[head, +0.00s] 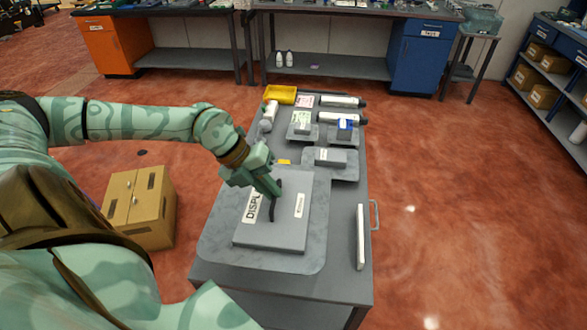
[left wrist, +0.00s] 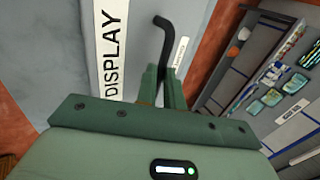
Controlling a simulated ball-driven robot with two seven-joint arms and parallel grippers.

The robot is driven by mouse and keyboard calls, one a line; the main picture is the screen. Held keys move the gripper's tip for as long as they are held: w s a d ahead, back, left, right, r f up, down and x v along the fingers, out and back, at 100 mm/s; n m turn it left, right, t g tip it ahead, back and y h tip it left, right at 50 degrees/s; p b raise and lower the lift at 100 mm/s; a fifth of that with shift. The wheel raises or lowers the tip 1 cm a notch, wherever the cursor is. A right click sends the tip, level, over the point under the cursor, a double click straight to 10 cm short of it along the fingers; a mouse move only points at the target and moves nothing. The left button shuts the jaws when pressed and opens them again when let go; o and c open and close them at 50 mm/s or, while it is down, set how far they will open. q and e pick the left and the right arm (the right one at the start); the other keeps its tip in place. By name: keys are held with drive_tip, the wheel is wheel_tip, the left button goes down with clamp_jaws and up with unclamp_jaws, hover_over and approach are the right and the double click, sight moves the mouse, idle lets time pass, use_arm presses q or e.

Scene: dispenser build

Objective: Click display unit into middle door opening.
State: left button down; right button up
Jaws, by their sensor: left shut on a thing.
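A grey flat panel (head: 290,235) with a DISPLAY label (head: 251,207) and a smaller white label (head: 299,205) lies on a grey mat (head: 225,250) on the workbench. I cannot tell which part is the display unit, and no door opening can be made out. My left gripper (head: 274,192) is over the panel's upper left part, shut on a dark bent rod (head: 272,211). In the left wrist view the rod (left wrist: 162,45) stands out from between the green fingers (left wrist: 163,88), its bent end over the panel, beside the DISPLAY label (left wrist: 112,60). My right gripper is not in view.
A small grey block on a tray (head: 346,172), a blue item (head: 345,125), white tubes (head: 343,101) and a yellow bin (head: 280,96) fill the bench's far end. A white strip (head: 360,238) lies at its right edge. A cardboard-coloured box (head: 155,222) stands on the floor at left.

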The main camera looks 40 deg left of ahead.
use_arm(q)
drive_tip(key=shift+s+a+r+p, duration=0.25)
drive_tip(key=shift+s+a+r, duration=0.15)
drive_tip(key=shift+s, duration=0.15)
drive_tip(key=shift+s+a+r+p, duration=0.2)
drive_tip(key=shift+s+a+r, duration=0.15)
drive_tip(key=shift+s, duration=0.15)
